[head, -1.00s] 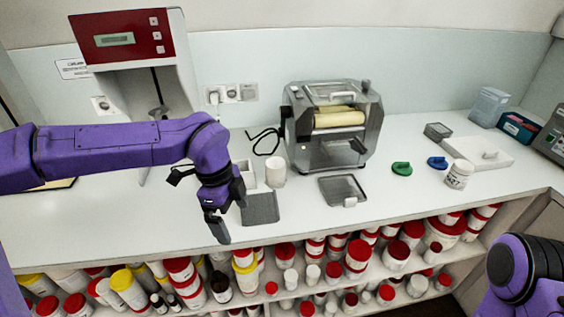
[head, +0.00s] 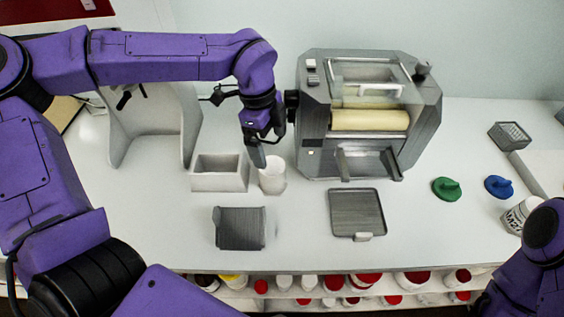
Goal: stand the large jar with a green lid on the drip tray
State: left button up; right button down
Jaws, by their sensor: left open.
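A white open-topped jar (head: 272,178) stands upright on the counter, left of the roller mill; no lid is on it. A green lid (head: 446,189) lies apart on the counter at the right. My left gripper (head: 262,152) is open and points down at the jar's rim; one finger shows at the rim's left side, and I cannot tell whether it touches. A flat dark grey tray (head: 357,205) with a small light block at its front edge lies before the mill. A dark ribbed plate (head: 240,230) lies in front of the jar. I cannot tell which is the drip tray. My right gripper is out of view.
A pale open box (head: 219,174) is close at the jar's left. A blue lid (head: 499,187) and a labelled white jar (head: 520,214) are at the right. Shelves of jars lie below the counter's front edge.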

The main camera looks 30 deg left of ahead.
pick_arm(q)
jog(key=p, duration=0.3)
send_over(273, 173)
jog(key=s+d, duration=0.2)
jog(key=s, duration=0.1)
jog(key=f, duration=0.9)
jog(key=shift+a+f, duration=0.2)
jog(key=shift+f, duration=0.45)
jog(key=c, duration=1.1)
jog(key=shift+w+r, duration=0.1)
